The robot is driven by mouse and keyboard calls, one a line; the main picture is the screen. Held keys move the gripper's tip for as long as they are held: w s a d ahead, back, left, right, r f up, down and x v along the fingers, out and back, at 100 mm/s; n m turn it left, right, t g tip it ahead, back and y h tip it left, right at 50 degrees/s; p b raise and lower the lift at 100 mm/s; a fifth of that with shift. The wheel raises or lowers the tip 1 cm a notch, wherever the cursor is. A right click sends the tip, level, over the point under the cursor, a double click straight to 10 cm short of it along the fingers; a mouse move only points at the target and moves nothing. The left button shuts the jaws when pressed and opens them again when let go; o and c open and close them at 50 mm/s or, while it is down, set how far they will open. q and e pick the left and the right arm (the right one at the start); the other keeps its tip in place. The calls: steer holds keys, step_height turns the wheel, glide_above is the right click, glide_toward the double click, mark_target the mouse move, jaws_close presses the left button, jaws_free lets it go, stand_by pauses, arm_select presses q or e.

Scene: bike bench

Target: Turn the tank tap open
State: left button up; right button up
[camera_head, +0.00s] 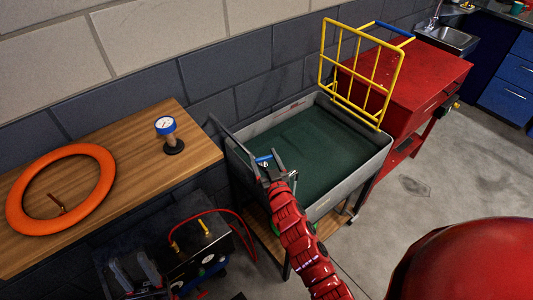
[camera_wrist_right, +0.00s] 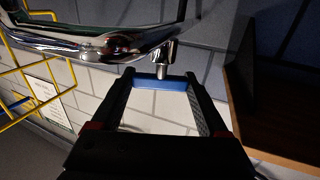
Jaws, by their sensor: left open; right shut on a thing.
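The tank (camera_head: 378,160) is a grey open tub with dark green water inside. Its tap has a blue lever (camera_head: 264,158) at the tub's left side. My right gripper (camera_head: 267,166), on the red arm, is at this lever. In the right wrist view the blue lever (camera_wrist_right: 160,84) lies between my two fingers (camera_wrist_right: 160,100), below a chrome stem (camera_wrist_right: 164,55). The gripper is shut on the lever. My left gripper (camera_head: 134,272) is open and empty at the bottom left, apart from the tap. The spout's end is hidden from the head view.
A wooden bench (camera_head: 135,190) at left bears an orange ring (camera_head: 18,213) and a gauge (camera_head: 166,126). A black machine with a red hose (camera_head: 238,218) stands below it. A yellow rack (camera_head: 323,66) and red cabinet (camera_head: 405,75) are behind the tank.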

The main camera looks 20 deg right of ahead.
steer(key=n+y+p, duration=0.1)
steer(key=p, duration=0.1)
steer(key=n+y+p, duration=0.1)
steer(key=y+p, duration=0.1)
steer(key=shift+d+r, duration=0.1)
steer(key=shift+r, duration=0.2)
steer(key=shift+f+n+g+y+p, duration=0.2)
steer(key=shift+n+g+y+p, duration=0.1)
steer(key=shift+n+y+p, duration=0.45)
steer(key=shift+f+n+g+y, duration=0.15)
steer(key=shift+n+g+y, duration=0.3)
steer(key=shift+y, duration=0.6)
steer(key=shift+n+y, duration=0.3)
steer(key=shift+y, duration=0.1)
steer(key=shift+g, duration=0.25)
steer(key=o, duration=1.2)
steer(key=shift+o, duration=0.2)
